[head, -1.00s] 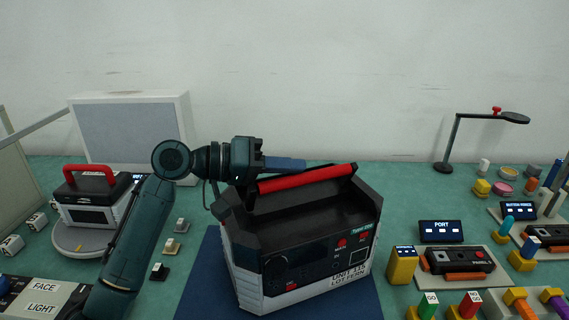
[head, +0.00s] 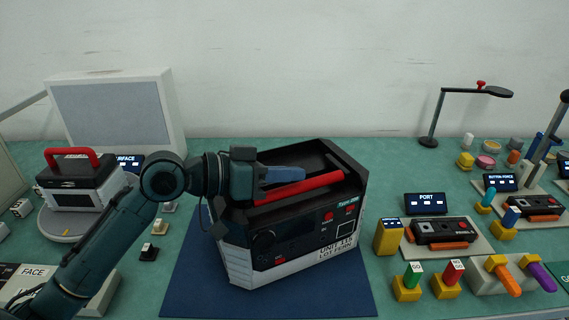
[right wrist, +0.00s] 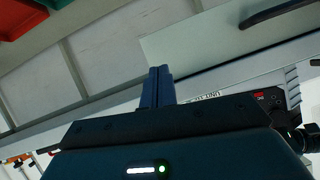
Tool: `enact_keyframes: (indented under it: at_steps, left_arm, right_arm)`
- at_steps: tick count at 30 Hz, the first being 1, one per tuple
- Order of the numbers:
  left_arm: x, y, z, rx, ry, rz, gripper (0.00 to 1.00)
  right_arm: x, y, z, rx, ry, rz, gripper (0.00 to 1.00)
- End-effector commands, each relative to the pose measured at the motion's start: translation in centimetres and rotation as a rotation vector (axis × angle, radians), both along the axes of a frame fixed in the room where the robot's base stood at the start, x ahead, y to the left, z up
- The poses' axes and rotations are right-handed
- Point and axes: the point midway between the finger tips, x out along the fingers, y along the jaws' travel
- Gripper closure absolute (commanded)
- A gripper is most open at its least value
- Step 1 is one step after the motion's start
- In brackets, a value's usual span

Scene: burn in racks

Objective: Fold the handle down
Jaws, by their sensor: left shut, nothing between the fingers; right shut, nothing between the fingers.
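The unit (head: 300,235) is a dark box with light lower sides, standing on a blue mat (head: 190,293) in the middle of the head view. Its red handle (head: 300,189) lies low across the top, close to the top face. My left gripper (head: 302,174) is shut and empty, its blue fingers just above and behind the red handle; I cannot tell whether they touch it. My right gripper (right wrist: 163,75) shows in the right wrist view, shut with nothing between its fingers. Part of the unit's panel (right wrist: 265,98) appears beyond it at the right.
A smaller unit with a raised red handle (head: 72,158) stands on a round turntable at the left. A port station (head: 440,232), colored blocks and a lamp (head: 480,91) are on the right. Small keys (head: 151,252) lie left of the mat.

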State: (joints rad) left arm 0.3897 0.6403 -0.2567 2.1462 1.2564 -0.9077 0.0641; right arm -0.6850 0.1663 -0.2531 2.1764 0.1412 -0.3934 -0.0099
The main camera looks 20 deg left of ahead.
Motion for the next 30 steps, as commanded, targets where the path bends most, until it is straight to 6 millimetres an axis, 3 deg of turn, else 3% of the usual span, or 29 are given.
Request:
enact_keyframes:
  at_steps: [12, 30]
  left_arm:
    - [-0.34, -0.28, -1.09, 0.103, -0.120, -0.001, 1.00]
    - [-0.33, -0.31, -0.98, 0.111, -0.131, -0.001, 1.00]
  right_arm:
    - [0.18, 0.11, 0.34, 0.013, -0.012, -0.003, 1.00]
    - [0.12, 0.09, 0.29, 0.012, -0.007, -0.003, 1.00]
